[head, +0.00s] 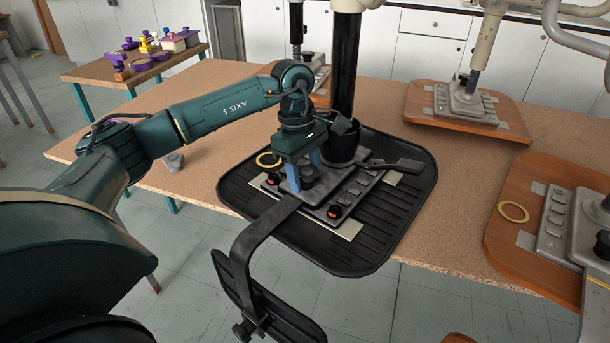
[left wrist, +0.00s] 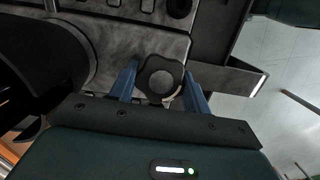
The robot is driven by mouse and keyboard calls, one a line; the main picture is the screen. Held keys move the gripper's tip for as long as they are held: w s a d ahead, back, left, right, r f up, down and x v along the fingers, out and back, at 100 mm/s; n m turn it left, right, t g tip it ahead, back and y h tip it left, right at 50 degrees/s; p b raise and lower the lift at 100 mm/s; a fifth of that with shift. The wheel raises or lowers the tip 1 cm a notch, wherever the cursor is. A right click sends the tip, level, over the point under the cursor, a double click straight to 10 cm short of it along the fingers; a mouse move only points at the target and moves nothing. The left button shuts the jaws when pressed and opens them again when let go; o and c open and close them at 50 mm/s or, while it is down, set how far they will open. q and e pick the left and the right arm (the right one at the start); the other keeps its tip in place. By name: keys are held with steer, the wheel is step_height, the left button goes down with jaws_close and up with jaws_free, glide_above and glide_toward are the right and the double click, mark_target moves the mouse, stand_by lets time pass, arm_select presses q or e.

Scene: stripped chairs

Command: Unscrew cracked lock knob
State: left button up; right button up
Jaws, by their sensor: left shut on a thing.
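A black lobed knob (left wrist: 160,78) with a grey centre sits on the grey metal plate (left wrist: 120,35) of the chair mechanism. The two blue fingers of my left gripper (left wrist: 164,92) are on either side of it, shut on it. I cannot make out a crack in it. In the head view my left gripper (head: 306,178) points down at the grey mechanism plate (head: 352,185), on an upturned black seat (head: 390,225). The knob is partly hidden there between the fingers. My right gripper is not in view.
A black column (head: 345,80) stands close behind my gripper. A bent black bar (head: 258,232) extends over the table's front edge. A yellow ring (head: 268,159) lies left of the plate. More stripped seats (head: 465,105) stand right. A side table (head: 130,70) holds purple parts.

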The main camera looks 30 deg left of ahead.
arm_select(q)
steer(key=c, duration=0.5)
steer(key=shift+o, duration=0.2)
steer(key=n+p, duration=0.1)
steer(key=n, duration=0.5)
steer(key=shift+t, duration=0.4)
steer(key=n, duration=0.5)
steer(key=shift+n+t+y+p, duration=0.3)
steer(key=shift+n+t+p, duration=0.1)
steer(key=shift+n, duration=0.5)
steer(key=n+y+p, duration=0.1)
steer(key=n, duration=0.9)
steer(key=shift+n+y+p, duration=0.3)
steer(key=shift+y+p, duration=0.1)
